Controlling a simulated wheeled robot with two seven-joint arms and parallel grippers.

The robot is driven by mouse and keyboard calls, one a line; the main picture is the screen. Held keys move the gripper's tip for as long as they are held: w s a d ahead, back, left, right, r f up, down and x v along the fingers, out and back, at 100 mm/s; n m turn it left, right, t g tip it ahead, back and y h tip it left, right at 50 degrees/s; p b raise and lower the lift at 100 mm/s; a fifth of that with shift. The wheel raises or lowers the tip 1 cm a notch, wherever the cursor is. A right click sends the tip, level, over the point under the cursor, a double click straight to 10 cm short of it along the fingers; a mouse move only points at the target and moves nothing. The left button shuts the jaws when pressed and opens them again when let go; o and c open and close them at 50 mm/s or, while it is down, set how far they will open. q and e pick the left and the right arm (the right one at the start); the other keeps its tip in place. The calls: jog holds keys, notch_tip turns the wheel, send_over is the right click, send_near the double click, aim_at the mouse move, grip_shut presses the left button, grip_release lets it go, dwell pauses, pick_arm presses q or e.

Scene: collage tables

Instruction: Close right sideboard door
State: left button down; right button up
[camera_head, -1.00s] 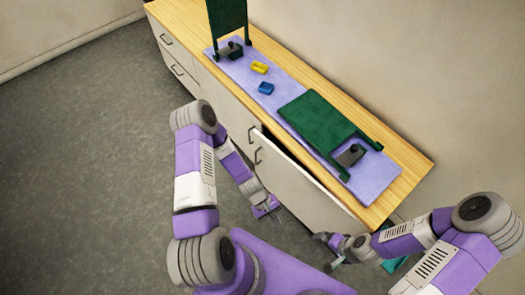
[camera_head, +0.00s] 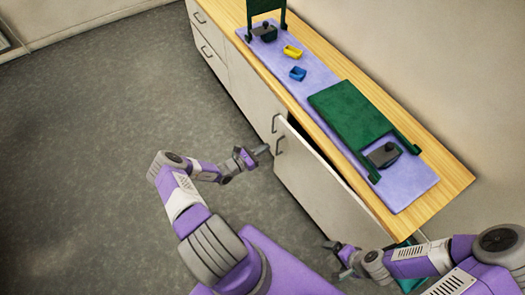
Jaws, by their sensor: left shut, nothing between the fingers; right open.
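The sideboard (camera_head: 262,92) has a wooden top and pale fronts. My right gripper (camera_head: 333,260) is open and empty, low near the door's right end.
A teal object (camera_head: 410,283) is partly hidden by my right arm. Grey floor at left is clear.

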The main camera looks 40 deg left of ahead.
aim_at(288, 134)
pick_arm(q)
jog(key=b+x, duration=0.3)
jog(key=x, duration=0.7)
jog(key=shift+d, duration=0.1)
pick_arm(e)
notch_tip(288, 134, down, 3)
jog(key=shift+f, duration=0.1)
pick_arm(q)
jog(key=shift+w, duration=0.1)
